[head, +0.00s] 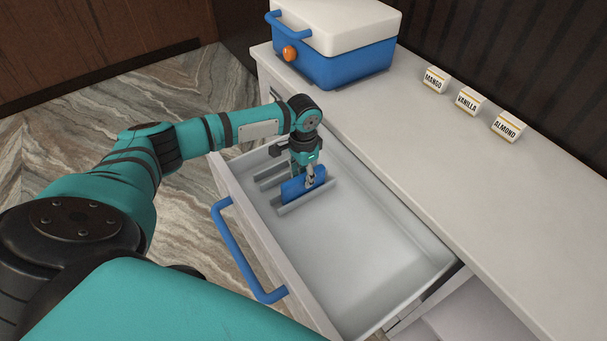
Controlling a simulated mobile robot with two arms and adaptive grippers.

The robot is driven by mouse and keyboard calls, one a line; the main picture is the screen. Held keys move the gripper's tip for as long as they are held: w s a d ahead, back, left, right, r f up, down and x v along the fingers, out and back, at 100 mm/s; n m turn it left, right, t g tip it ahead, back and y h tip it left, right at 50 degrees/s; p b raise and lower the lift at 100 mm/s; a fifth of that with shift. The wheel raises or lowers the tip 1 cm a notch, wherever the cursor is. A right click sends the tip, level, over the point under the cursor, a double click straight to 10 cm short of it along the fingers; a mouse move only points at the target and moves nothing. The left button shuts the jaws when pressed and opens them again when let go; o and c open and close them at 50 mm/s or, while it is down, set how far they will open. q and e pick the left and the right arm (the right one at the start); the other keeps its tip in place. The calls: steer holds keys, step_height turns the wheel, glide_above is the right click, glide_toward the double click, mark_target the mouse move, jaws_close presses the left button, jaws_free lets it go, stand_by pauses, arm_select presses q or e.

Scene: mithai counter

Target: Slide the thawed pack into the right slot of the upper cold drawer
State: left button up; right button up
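The upper cold drawer (375,265) is open, with low grey dividers (307,198) forming slots at its left end. The blue pack (293,191) stands on edge at the rightmost slot, just behind the right divider, which hides its lower edge. I cannot tell whether it rests on the drawer floor. My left gripper (310,181) points down into the drawer from above, with its fingers at the pack and apparently closed on its upper part. My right gripper is not in view.
A blue cooler box (345,68) with a white lid stands on the white counter (420,130). Label blocks for mango (436,79), vanilla (471,101) and almond (508,127) stand along its back. The drawer's blue handle (240,255) faces the floor side. The drawer's right part is empty.

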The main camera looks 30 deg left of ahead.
arm_select(q)
steer(key=shift+o, duration=1.4)
step_height(320, 180, up, 12)
